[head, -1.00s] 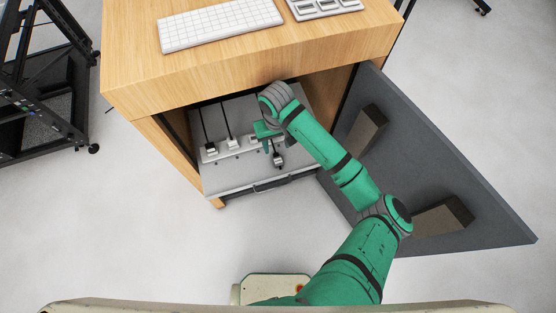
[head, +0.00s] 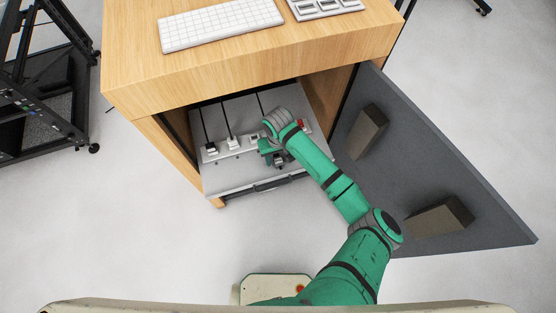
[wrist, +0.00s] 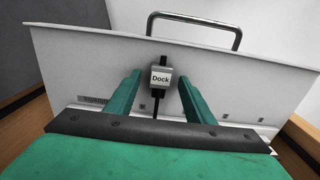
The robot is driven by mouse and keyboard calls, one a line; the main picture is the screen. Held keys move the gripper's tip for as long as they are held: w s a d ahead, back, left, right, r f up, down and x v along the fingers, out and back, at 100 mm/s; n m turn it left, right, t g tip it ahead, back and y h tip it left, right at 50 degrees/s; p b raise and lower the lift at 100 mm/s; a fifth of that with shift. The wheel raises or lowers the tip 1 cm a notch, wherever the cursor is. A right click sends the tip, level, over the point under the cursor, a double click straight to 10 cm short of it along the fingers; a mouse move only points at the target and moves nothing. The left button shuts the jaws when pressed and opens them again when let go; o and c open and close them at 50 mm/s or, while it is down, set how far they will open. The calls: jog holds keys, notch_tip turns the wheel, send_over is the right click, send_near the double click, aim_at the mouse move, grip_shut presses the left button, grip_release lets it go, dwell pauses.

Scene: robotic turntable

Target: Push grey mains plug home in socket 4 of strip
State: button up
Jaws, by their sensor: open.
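The grey plug (wrist: 161,78), labelled "Dock", stands between the two fingers of my gripper (wrist: 158,92) in the wrist view. The fingers are apart, one on each side of it, with a visible gap. In the head view my gripper (head: 271,152) is low over the drawer's right half and largely covers the plug. The pale power strip (head: 222,152) runs across the drawer; other plugs (head: 233,143) with black cords sit on its left part. Whether the grey plug's pins are in a socket, and which one, is hidden.
The drawer front with its handle (head: 271,184) is close to my gripper. A red switch (head: 303,125) is at the strip's right end. The wooden cabinet top (head: 220,70) overhangs the drawer. An open dark door (head: 400,160) stands right of my arm.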

jog(key=c, duration=1.1)
jog(key=shift+r, duration=0.15)
